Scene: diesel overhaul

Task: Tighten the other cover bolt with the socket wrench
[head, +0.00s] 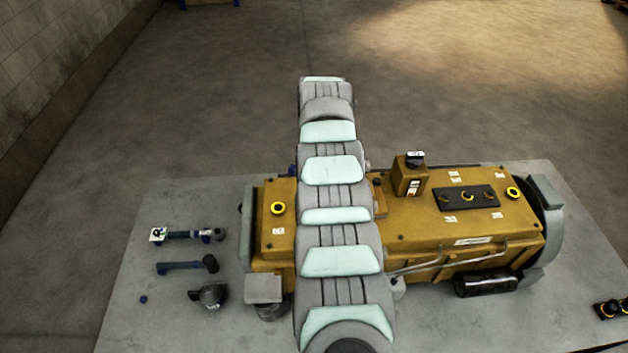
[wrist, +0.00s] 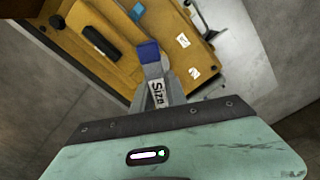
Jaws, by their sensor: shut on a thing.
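In the wrist view my gripper (wrist: 160,88) is shut on a tool with a blue end (wrist: 149,52) and a grey part bearing a white "Size" label. It appears to be the socket wrench, but its working end is not clear. The tool is in front of the yellow engine (wrist: 125,62), and I cannot tell whether it touches it. In the head view the engine (head: 420,219) lies on the table, with a black cover plate (head: 482,199) on its top right. The cover bolts are too small to tell apart. My arm hides the engine's middle, and my gripper is not visible there.
On the table (head: 150,325), left of the engine, lie a blue-handled tool with a white tag (head: 185,235), another blue-handled tool (head: 182,266), a dark round part (head: 213,295) and a small blue piece (head: 143,299). Black parts with yellow rings (head: 611,308) are at the right edge.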

